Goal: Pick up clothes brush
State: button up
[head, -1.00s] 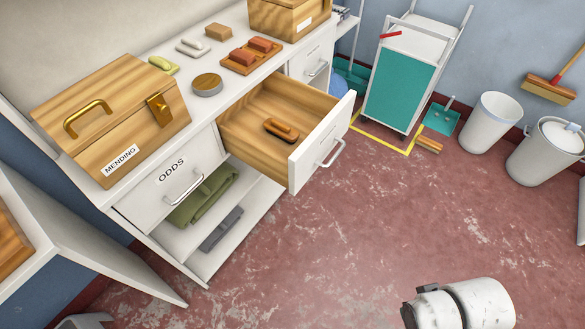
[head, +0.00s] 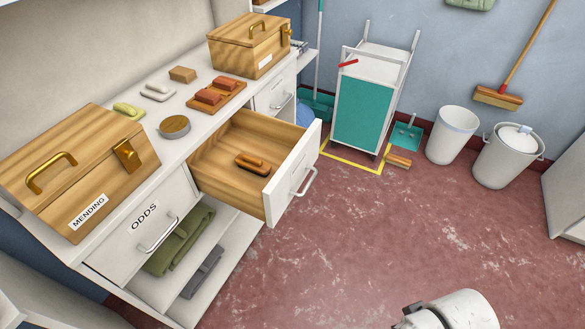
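A small brown wooden brush (head: 252,164), which looks like the clothes brush, lies flat on the floor of an open wooden drawer (head: 222,160). The drawer is pulled out from the white counter, and nothing covers the brush from above. A white and dark part of my arm (head: 452,312) shows at the bottom right edge, over the floor and well apart from the drawer. No gripper fingers show in the head view.
The drawer's white front with its handle (head: 304,182) sticks out over the red floor (head: 350,235). A shut ODDS drawer (head: 140,232) and a MENDING box (head: 75,175) are at left. A teal cart (head: 365,110) and two bins stand behind. Floor right of the drawer is clear.

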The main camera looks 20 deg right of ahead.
aim_at(261, 168)
jog(key=u, duration=1.95)
jog(key=z, duration=1.75)
jog(key=i+j+z, duration=0.1)
jog(key=j, duration=0.3)
jog(key=i+j+z, duration=0.1)
jog(key=j, duration=0.35)
jog(key=i+j+z, duration=0.1)
jog(key=j, duration=0.35)
jog(key=i+j+z, duration=0.1)
jog(key=j, duration=0.35)
jog(key=i+j+z, duration=0.1)
jog(key=i+j, duration=0.15)
jog(key=i, duration=0.2)
